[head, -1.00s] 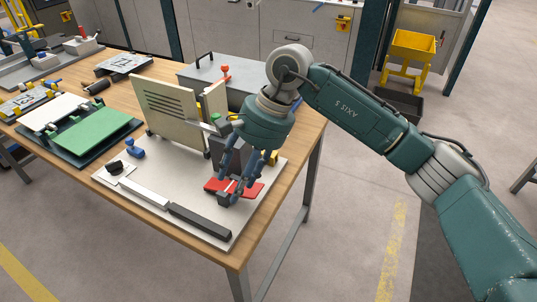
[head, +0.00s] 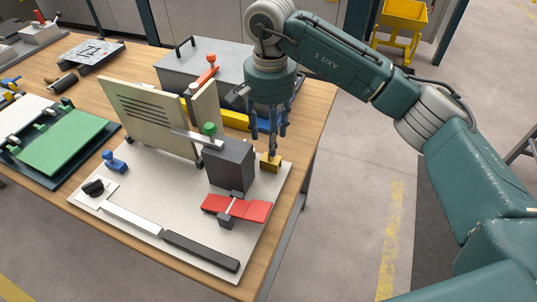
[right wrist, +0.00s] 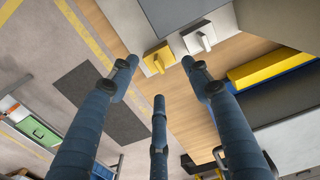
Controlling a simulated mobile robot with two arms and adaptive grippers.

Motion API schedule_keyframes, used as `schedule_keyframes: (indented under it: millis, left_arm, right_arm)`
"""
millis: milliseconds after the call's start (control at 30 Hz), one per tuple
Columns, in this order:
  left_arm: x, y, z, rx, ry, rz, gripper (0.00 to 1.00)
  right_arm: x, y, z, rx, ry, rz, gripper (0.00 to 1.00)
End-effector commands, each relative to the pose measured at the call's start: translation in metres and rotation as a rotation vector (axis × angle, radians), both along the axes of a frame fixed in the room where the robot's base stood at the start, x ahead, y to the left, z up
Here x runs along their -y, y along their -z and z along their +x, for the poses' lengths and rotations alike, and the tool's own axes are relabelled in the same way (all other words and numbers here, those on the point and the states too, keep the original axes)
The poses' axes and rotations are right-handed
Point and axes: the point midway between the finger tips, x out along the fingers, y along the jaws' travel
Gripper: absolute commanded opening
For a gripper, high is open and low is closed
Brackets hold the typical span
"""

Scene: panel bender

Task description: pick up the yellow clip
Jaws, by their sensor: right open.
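The yellow clip (head: 270,163) is a small yellow block at the right edge of the pale base plate (head: 165,200), just right of a dark grey block (head: 230,165). My right gripper (head: 270,142) points down over the clip with its three fingers spread and nothing between them. One finger overlaps the clip in the head view; I cannot tell whether they touch. In the right wrist view the clip (right wrist: 157,60) shows with a pale tab, between and beyond the tips of the open gripper (right wrist: 160,75). My left gripper is not in view.
A red clamp piece (head: 255,211) lies in front of the dark block. An upright cream panel (head: 140,110) and a long yellow bar (head: 236,119) stand behind. A grey box (head: 185,75) is at the back. The table's right edge is close to the clip.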

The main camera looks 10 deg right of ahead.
Motion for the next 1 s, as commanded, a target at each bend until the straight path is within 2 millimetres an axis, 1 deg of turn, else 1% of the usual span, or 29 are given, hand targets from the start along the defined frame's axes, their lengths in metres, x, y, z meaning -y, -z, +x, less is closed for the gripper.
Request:
schedule_keyframes:
  millis: [33,100,200,267,333,433,500,600,733,867,967,1000]
  left_arm:
    - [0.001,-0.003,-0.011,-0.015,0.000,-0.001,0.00]
    - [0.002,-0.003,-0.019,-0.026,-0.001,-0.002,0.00]
    - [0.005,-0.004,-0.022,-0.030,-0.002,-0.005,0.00]
    - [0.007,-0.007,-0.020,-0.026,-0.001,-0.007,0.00]
    - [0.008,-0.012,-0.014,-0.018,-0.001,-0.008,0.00]
    - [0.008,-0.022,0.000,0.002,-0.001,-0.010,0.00]
    - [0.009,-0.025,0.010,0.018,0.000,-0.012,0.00]
    - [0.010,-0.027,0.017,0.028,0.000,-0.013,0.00]
    - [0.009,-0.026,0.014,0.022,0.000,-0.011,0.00]
    - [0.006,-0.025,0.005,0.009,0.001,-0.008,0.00]
    - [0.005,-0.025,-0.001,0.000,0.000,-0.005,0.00]
    - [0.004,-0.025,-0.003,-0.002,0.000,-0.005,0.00]
  right_arm:
    - [0.000,0.006,-0.001,-0.003,0.001,0.001,0.48]
    - [0.000,0.014,0.000,-0.002,0.001,0.001,0.48]
    - [0.000,0.021,0.000,0.000,0.001,0.001,0.48]
    - [0.000,0.025,0.000,0.000,0.001,0.001,0.48]
    - [0.001,0.033,-0.001,-0.004,0.001,0.001,0.48]
    - [0.002,0.048,0.000,-0.004,0.001,0.001,0.48]
    - [0.002,0.059,0.000,-0.004,0.001,0.001,0.48]
    - [0.002,0.069,0.000,-0.001,0.000,0.002,0.48]
    - [0.002,0.074,0.001,0.002,0.000,0.001,0.48]
    - [0.002,0.074,0.001,0.002,0.000,0.001,0.48]
    - [0.002,0.074,0.001,0.002,0.000,0.001,0.30]
    - [0.002,0.073,0.001,0.001,0.000,0.002,0.23]
